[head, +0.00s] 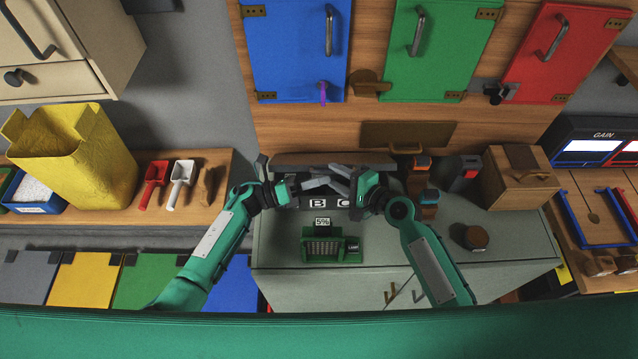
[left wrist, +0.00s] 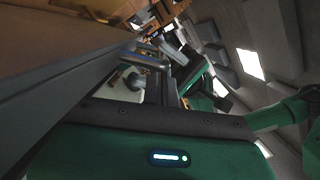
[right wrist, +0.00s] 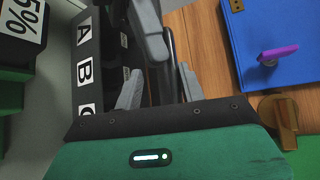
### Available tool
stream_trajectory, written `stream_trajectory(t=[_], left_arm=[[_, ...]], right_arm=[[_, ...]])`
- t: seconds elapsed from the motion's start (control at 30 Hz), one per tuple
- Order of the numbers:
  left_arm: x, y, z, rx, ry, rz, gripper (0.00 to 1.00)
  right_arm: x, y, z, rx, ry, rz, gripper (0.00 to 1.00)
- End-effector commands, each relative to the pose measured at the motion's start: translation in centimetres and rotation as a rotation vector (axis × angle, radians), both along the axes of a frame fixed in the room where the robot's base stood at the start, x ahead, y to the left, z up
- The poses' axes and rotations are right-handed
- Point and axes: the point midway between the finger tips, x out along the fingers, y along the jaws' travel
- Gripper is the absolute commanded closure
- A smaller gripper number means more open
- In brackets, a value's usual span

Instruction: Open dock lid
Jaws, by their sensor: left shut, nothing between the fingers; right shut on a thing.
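The dock (head: 331,203) is a dark box with white letter labels, standing at the back of the grey-green cabinet top. A brown, dark-edged board that looks like its lid (head: 332,160) shows behind both grippers. My right gripper (head: 342,184) is over the dock, shut on a dark bar (right wrist: 170,50), which looks like a lid handle. In the right wrist view the labelled dock face (right wrist: 86,60) lies left of the fingers. My left gripper (head: 314,183) is shut and empty, close beside the right one. The fingers hide part of the dock.
A green device (head: 330,250) with a 5% sign stands in front of the dock. A wooden box (head: 519,178) and a brown knob-like piece (head: 475,238) are to the right. Blue (head: 295,45), green (head: 440,50) and red (head: 562,55) doors hang above. The cabinet's front left top is clear.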

Motion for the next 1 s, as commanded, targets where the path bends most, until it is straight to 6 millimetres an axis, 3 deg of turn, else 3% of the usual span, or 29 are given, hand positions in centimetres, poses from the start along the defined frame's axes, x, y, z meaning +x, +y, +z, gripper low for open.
stream_trajectory(t=[0.37,1.0], left_arm=[[0.4,0.1,0.4,-0.005,-0.006,0.006,1.00],[0.1,0.0,0.1,0.000,-0.001,0.001,1.00]], right_arm=[[-0.6,-0.3,-0.5,-0.006,0.010,0.004,0.68],[-7.7,-8.1,2.5,-0.003,0.003,0.001,0.68]])
